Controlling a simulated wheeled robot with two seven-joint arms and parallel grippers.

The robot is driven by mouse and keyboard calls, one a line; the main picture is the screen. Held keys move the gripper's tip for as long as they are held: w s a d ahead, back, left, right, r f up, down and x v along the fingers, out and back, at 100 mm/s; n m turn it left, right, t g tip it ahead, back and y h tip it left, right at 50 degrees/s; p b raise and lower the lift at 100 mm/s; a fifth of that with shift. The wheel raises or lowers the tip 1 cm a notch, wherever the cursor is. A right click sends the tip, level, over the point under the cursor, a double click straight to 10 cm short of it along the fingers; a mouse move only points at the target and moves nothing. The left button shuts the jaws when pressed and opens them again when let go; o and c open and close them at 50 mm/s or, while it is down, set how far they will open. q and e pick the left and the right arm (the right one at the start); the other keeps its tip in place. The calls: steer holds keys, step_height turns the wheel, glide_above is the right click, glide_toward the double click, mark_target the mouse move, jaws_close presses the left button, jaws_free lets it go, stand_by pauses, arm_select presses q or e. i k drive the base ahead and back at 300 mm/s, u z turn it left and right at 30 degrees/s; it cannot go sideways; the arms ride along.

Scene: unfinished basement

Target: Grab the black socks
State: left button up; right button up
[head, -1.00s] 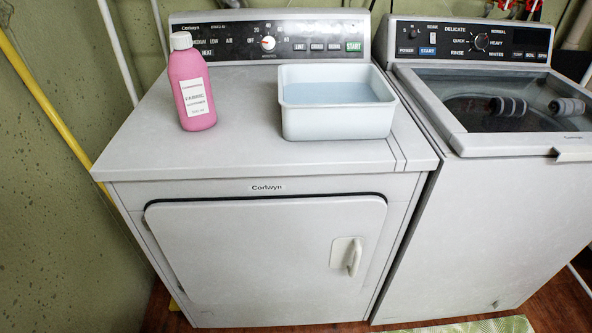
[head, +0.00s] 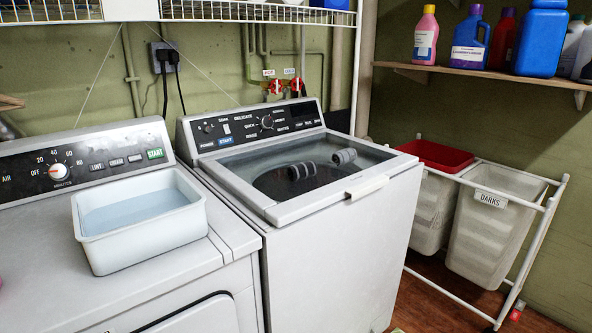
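Two small dark rolled bundles with lighter grey bands, which look like the black socks, show at the washer's dark glass lid (head: 250,165). One bundle (head: 301,170) is near the middle of the lid and the other bundle (head: 343,156) is to its right, apart from it. They seem to lie on the glass, though I cannot fully tell whether they are on it or seen through it. The lid looks shut on the white washer (head: 335,240). Neither of my grippers is in view.
A white basin of bluish liquid (head: 140,245) stands on the dryer (head: 45,270) at left. A hamper rack with a bin marked DARKS (head: 490,225) and a red-lined bin (head: 435,155) stands at right. Bottles line a wooden shelf (head: 470,78); a wire shelf (head: 255,14) hangs above.

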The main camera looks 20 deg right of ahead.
mark_target(298, 171)
steer(key=k, duration=0.5)
steer(key=z, duration=1.1)
steer(key=i, duration=0.95)
steer(key=u, duration=0.1)
